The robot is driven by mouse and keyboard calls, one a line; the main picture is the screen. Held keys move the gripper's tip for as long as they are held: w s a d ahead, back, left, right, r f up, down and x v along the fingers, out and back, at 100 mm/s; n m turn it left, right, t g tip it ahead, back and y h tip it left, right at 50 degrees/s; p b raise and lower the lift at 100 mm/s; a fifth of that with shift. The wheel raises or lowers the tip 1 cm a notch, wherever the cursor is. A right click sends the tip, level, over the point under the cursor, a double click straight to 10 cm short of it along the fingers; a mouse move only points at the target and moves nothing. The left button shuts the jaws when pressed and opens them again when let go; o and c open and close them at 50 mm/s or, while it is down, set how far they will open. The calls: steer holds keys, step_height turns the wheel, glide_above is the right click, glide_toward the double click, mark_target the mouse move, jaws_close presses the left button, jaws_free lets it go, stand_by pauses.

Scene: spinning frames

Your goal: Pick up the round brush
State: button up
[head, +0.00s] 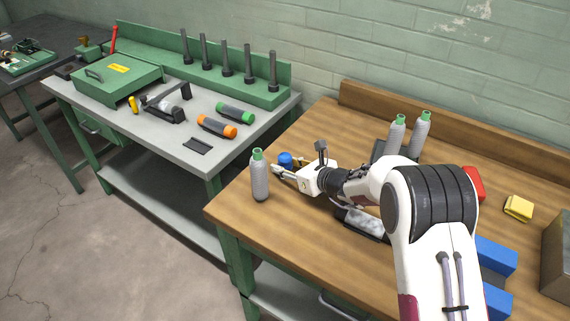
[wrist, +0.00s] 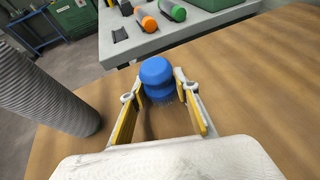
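The round brush (wrist: 157,75) has a blue domed top and pale bristles below, in the wrist view. It stands upright on the wooden table (head: 240,199). In the head view the round brush (head: 286,159) shows behind my gripper (head: 279,172), its lower part partly hidden. My gripper, which also shows in the wrist view (wrist: 160,88), has its two yellow-lined fingers apart, with the brush between or just past their tips. I cannot tell whether either finger touches it.
A grey bobbin (head: 260,177) with a green top stands close beside my gripper, and looms at the left of the wrist view (wrist: 45,90). Two similar bobbins (head: 396,138) stand at the back. A grey bench (head: 180,140) with orange and green rolls lies beyond the table's edge.

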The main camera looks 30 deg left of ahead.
mark_target(285, 155)
steer(key=shift+r, duration=0.1)
steer(key=shift+r, duration=4.95)
steer(key=shift+r, duration=0.1)
